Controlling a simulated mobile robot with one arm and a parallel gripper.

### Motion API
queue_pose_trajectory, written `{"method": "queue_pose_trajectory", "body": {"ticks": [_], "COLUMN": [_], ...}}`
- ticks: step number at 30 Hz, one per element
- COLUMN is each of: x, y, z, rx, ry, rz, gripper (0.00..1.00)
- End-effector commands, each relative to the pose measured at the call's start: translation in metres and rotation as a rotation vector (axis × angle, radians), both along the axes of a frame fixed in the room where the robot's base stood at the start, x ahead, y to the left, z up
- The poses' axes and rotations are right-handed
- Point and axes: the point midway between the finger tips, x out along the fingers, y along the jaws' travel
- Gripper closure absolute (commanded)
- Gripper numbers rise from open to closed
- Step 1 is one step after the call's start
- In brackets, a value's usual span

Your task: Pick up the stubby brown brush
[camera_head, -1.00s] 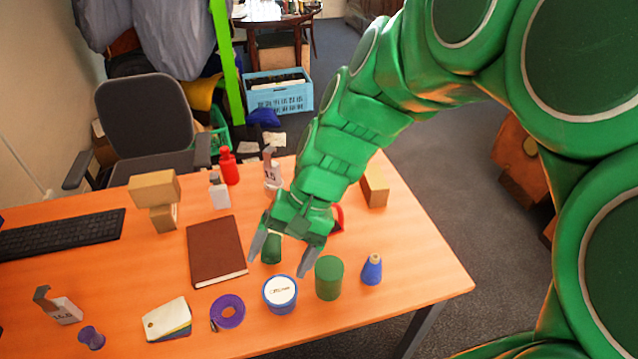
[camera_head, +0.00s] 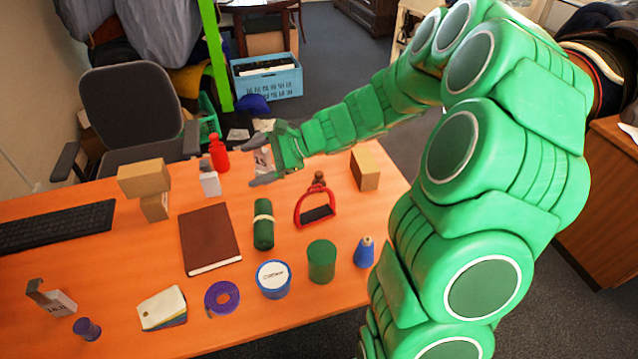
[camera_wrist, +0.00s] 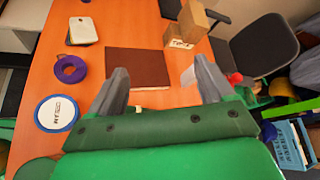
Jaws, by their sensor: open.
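A small brown knob-topped thing (camera_head: 318,180), which looks like the stubby brown brush, stands just behind the red stirrup (camera_head: 314,212). Its lower part is hidden by the stirrup. My gripper (camera_head: 259,161) is open with nothing seen held, above the far side of the table and left of the brush. A white card stand (camera_head: 263,157) shows behind its fingers. In the wrist view the open fingers (camera_wrist: 160,84) frame the brown book (camera_wrist: 138,68). I cannot make out the brush in that view.
On the orange table (camera_head: 120,262) stand a green roll (camera_head: 263,226), a green cylinder (camera_head: 321,262), a blue-rimmed tub (camera_head: 273,280), a blue cone spool (camera_head: 364,252) and a cardboard block (camera_head: 365,168). A red bottle (camera_head: 218,153) stands near the far edge.

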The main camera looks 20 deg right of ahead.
Motion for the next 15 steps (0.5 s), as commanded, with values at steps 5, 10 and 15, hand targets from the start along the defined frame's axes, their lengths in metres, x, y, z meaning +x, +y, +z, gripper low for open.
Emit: {"method": "queue_pose_trajectory", "body": {"ticks": [5, 10, 15], "x": [0.042, 0.076, 0.104], "y": [-0.033, -0.069, -0.114], "z": [-0.028, -0.059, -0.097], "rx": [0.087, 0.166, 0.237], "ry": [0.086, 0.168, 0.254], "rz": [-0.176, -0.344, -0.518], "gripper": [0.19, 0.19, 0.19]}}
